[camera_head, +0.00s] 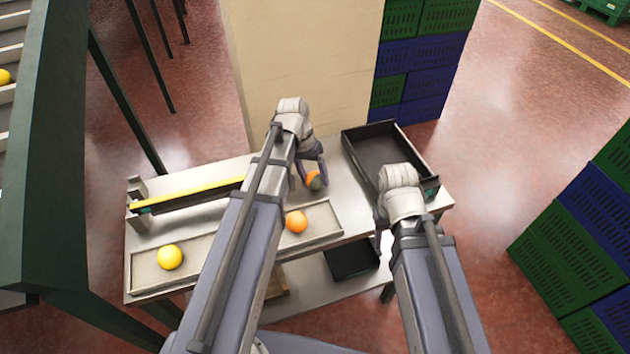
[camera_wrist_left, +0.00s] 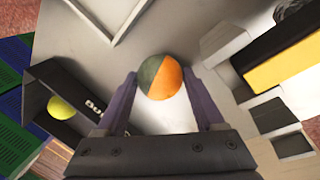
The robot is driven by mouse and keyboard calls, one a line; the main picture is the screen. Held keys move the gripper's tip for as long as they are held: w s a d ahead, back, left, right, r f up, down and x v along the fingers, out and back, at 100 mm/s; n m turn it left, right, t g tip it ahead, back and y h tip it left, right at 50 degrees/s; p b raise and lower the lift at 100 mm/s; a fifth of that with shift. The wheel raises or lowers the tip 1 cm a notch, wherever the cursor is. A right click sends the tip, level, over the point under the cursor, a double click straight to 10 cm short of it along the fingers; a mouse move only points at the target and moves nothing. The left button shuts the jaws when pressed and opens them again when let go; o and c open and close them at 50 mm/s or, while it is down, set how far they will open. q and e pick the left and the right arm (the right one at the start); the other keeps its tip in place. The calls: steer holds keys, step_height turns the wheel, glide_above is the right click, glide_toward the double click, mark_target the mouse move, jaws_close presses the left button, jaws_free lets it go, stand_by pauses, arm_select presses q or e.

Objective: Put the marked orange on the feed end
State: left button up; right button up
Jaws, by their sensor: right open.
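The marked orange (camera_head: 314,180) is part orange and part dark green. In the left wrist view the marked orange (camera_wrist_left: 160,77) sits between the tips of my left gripper (camera_wrist_left: 160,85), a finger against each side. In the head view my left gripper (camera_head: 309,172) is over the table, shut on this orange; whether the orange touches the tabletop I cannot tell. My right gripper (camera_head: 380,240) is open by the table's right side, its fingers largely hidden. No label for the feed end can be read.
A shallow tray (camera_head: 205,248) holds a yellow fruit (camera_head: 169,257) and a plain orange (camera_head: 296,221). A yellow bar (camera_head: 190,194) runs along the table's back left. A black bin (camera_head: 385,150) stands at the right. The wrist view shows a yellow fruit (camera_wrist_left: 61,107) in a black bin.

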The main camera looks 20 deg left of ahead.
arm_select(q)
jaws_close()
stand_by(0.3)
steer(key=shift+r, duration=0.1)
